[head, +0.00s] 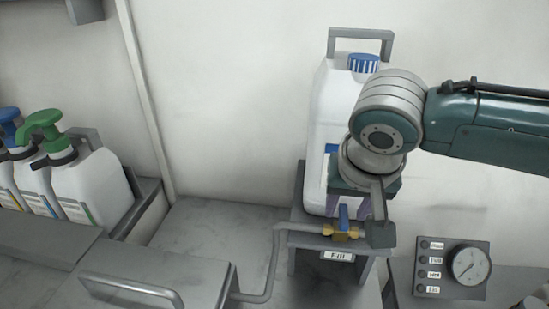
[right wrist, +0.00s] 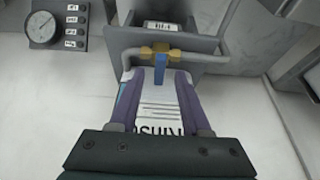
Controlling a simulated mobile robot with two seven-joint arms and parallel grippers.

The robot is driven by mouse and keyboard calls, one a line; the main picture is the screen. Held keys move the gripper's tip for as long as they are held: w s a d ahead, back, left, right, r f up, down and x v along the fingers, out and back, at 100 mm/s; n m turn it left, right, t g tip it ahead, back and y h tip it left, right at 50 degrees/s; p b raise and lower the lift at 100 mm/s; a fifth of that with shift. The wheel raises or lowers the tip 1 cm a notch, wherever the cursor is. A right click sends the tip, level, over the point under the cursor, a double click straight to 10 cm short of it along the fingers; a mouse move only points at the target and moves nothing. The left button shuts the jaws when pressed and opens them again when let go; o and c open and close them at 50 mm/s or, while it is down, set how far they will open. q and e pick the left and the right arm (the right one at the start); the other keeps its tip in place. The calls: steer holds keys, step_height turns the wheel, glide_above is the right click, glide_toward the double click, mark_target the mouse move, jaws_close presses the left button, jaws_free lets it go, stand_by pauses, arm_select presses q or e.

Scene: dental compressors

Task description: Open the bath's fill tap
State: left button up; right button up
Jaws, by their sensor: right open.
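The fill tap has a brass body (head: 341,232) and a blue lever (head: 343,213) on the pipe in front of a white jug. A "Fill" label (head: 338,255) sits below it. The lever stands crosswise to the pipe. My right gripper (head: 349,205) is at the tap, its jaws open. In the right wrist view the blue lever (right wrist: 160,70) shows between the two purple fingers (right wrist: 157,85), with a gap on each side. The arm partly hides the jug and gripper in the head view. My left gripper is not in view.
The white jug (head: 332,110) stands on a grey stand behind the tap. A grey pipe (head: 273,262) runs left to the grey bath (head: 190,270). A gauge panel (head: 452,268) is at right. Pump bottles (head: 90,185) stand at left. The wall is close behind.

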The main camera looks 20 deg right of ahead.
steer(key=shift+w+d+f, duration=0.15)
steer(key=shift+w+f, duration=0.05)
steer(key=shift+f, duration=0.4)
jaws_close()
